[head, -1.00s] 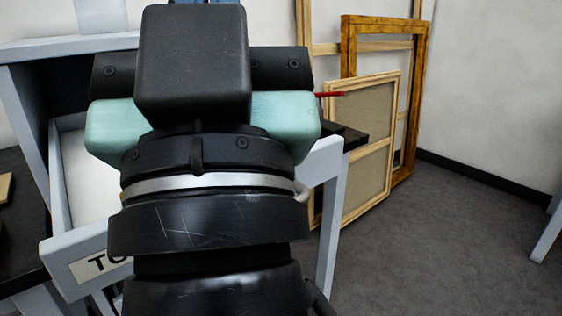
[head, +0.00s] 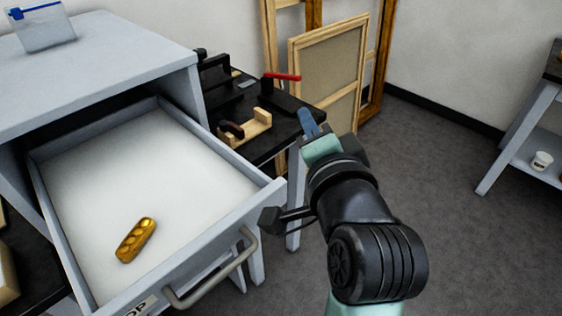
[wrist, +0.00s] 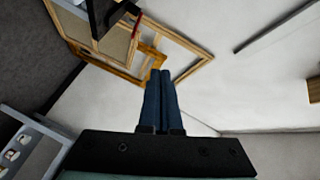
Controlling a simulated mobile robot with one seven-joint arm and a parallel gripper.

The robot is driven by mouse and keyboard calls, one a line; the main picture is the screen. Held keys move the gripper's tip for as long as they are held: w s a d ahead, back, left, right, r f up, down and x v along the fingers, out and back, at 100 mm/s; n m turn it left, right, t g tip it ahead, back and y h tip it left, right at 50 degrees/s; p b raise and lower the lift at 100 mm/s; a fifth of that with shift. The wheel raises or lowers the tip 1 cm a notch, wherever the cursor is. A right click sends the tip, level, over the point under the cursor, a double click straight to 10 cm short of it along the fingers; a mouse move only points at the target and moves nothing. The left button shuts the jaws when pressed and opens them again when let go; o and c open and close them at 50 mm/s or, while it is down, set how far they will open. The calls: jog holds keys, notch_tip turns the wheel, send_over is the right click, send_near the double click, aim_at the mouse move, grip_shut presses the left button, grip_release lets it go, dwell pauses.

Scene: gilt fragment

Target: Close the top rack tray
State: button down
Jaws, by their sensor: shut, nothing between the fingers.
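The top rack tray (head: 175,258) is a grey drawer with a white floor, pulled well out of its grey cabinet (head: 110,48) in the head view. Its front carries a bar handle (head: 215,285) and a label partly reading "TOP". A gilt fragment (head: 136,240) lies on the tray floor, left of its middle. My gripper (head: 308,122) is right of the tray, apart from the handle, by the front corner of the black bench. Its blue fingers (wrist: 160,88) are together and empty in the wrist view. The tray and its handle are out of the wrist view.
A black bench (head: 262,150) behind the tray holds clamps and a wooden block (head: 250,128). Wooden frames (head: 325,80) lean on the wall. A grey shelf (head: 515,130) with a white cup (head: 541,161) stands at right. Floor between is clear.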

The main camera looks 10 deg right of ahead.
jog(key=s+d+f+m+g+y+p, duration=0.1)
jog(key=s+f+m+g+y+p, duration=0.3)
jog(key=s+m+p, duration=0.6)
jog(key=s+r+m+g+y+p, duration=0.1)
jog(key=s+m+g+p, duration=0.45)
jog(key=p, duration=0.75)
jog(key=w+a+r+p+x, duration=0.1)
jog(key=r+p+x, duration=0.1)
jog(key=x, duration=1.1)
jog(key=shift+w, duration=0.35)
jog(key=shift+a, duration=0.15)
jog(key=w+a+b, duration=0.2)
jog(key=w+a, duration=0.3)
jog(key=w, duration=0.2)
jog(key=w+a+b, duration=0.1)
jog(key=w+a, duration=0.4)
jog(key=w, duration=0.2)
jog(key=w+a+b, duration=0.2)
jog(key=w+a, duration=0.4)
jog(key=w, duration=0.2)
jog(key=shift+f+b, duration=0.1)
jog(key=shift+b, duration=0.25)
jog(key=shift+r, duration=0.25)
